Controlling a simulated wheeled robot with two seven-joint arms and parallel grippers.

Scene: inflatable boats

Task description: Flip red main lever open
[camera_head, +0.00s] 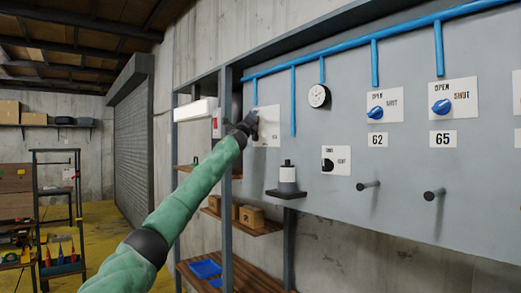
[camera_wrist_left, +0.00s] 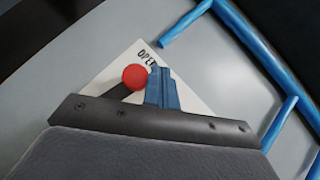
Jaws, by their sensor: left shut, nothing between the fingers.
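The red ball knob (camera_wrist_left: 134,77) of the main lever shows in the left wrist view, on a dark arm that runs down behind my gripper's edge. It stands in front of a white plate (camera_wrist_left: 115,64) marked "OPEN". My left gripper (camera_wrist_left: 162,88) has its blue fingers shut with nothing between them, right beside the knob on its right. I cannot tell whether they touch. In the head view my left gripper (camera_head: 250,122) is at the left plate (camera_head: 270,128) on the grey panel and hides the lever there. My right gripper is not in view.
The panel (camera_head: 380,150) also carries blue valve knobs (camera_head: 375,112), a round gauge (camera_head: 319,95), a black knob plate (camera_head: 336,160) and two pegs (camera_head: 369,185). Blue pipes (camera_head: 375,62) run above.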

